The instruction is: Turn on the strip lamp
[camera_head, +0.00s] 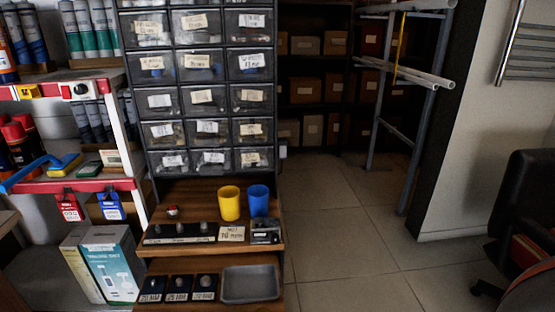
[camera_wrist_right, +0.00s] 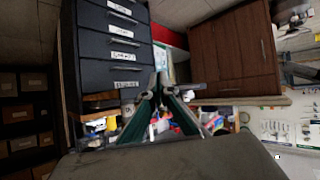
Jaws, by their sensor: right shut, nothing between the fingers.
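I cannot make out a strip lamp in either view. A small white box with a dark round centre (camera_head: 80,89) sits on the red-edged upper shelf in the head view; I cannot tell if it is a switch. My right gripper (camera_wrist_right: 161,88) shows in the right wrist view, its fingers together and empty. Behind it are a dark drawer unit and a shelf with blurred, colourful goods. Neither gripper shows in the head view.
A drawer cabinet (camera_head: 200,97) stands above a wooden ledge (camera_head: 205,191) with a yellow cup (camera_head: 229,203) and a blue cup (camera_head: 258,200). Boxes (camera_head: 103,264) stand at lower left. A pipe rack (camera_head: 385,100) stands behind; a dark chair (camera_head: 530,200) is right. The tiled floor (camera_head: 345,235) between is clear.

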